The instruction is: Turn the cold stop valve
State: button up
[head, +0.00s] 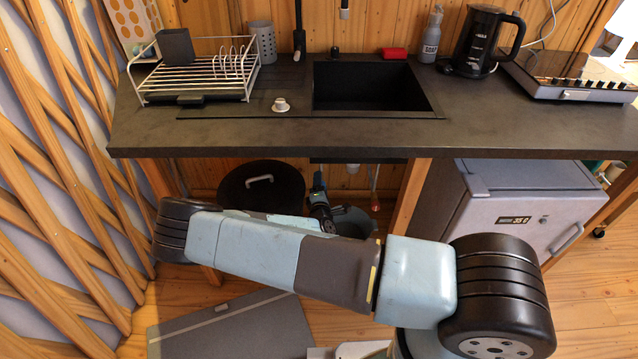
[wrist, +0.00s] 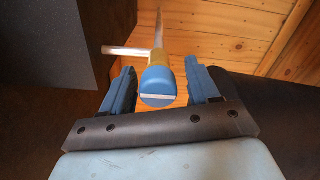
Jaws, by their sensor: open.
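The cold stop valve shows in the wrist view as a rounded blue handle (wrist: 158,86) with a white line across its face. It sits on a brass-coloured body (wrist: 159,59) with a pale pipe running left and another running up. My gripper (wrist: 161,72) is open, with one blue finger on each side of the handle. Gaps show between the fingers and the handle, so they look apart. In the head view my gripper (head: 318,184) is under the counter, near the back wall. I cannot make out the blue handle there.
The dark counter (head: 230,132) with its black sink (head: 370,86) overhangs my gripper. A small fridge (head: 525,205) is further right. A red-ended pipe (head: 375,203) hangs nearby.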

jog(key=s, duration=1.2)
jog(key=shift+s+a, duration=0.25)
jog(key=shift+s, duration=0.1)
